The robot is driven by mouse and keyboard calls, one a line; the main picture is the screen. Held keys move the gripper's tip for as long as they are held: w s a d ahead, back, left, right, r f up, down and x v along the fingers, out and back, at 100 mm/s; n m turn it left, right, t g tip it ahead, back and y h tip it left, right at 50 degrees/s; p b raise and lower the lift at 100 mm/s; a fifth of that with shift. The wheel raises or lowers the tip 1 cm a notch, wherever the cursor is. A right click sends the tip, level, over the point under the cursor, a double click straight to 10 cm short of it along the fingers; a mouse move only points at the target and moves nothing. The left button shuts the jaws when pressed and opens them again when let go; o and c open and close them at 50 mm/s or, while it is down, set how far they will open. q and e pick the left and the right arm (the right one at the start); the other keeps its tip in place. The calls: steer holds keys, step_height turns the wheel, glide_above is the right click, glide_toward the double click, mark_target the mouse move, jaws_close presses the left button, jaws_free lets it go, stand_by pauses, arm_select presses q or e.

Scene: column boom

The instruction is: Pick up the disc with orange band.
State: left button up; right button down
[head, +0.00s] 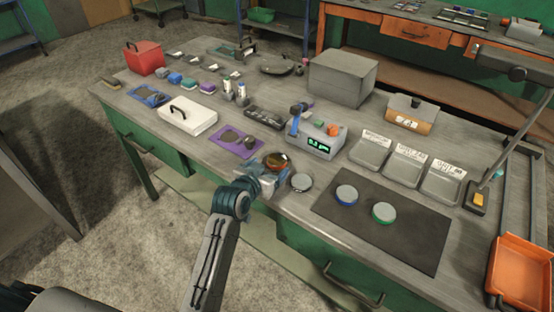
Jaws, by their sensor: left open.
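My left gripper (266,172) comes up from below and is open at the front edge of the workbench. A round, dark thing with an orange-brown tint (277,161) shows just beyond its fingers. I cannot tell whether they touch, and its lower side is partly hidden by the gripper. A plain grey disc (301,182) lies just right of the gripper, and I cannot make out its band colour. A disc with a blue band (346,195) and a disc with a green band (383,212) lie on the dark mat (420,245). My right gripper is not in view.
Behind the gripper stand a device with a green display (318,146) and a purple mat (232,142). Three labelled grey trays (405,166) stand behind the dark mat. A white case (188,118) is at left, an orange bin (520,268) at far right.

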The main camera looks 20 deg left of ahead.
mark_target(277, 159)
arm_select(q)
steer(key=p+x, duration=0.1)
steer(key=x, duration=0.2)
steer(key=shift+w+d, duration=0.1)
steer(key=shift+w, duration=0.3)
steer(key=shift+w+f, duration=0.25)
steer(key=shift+w, duration=0.15)
steer(key=shift+s+r, duration=0.1)
steer(key=shift+c, duration=1.3)
steer(key=c, duration=1.1)
steer(key=shift+c, duration=0.4)
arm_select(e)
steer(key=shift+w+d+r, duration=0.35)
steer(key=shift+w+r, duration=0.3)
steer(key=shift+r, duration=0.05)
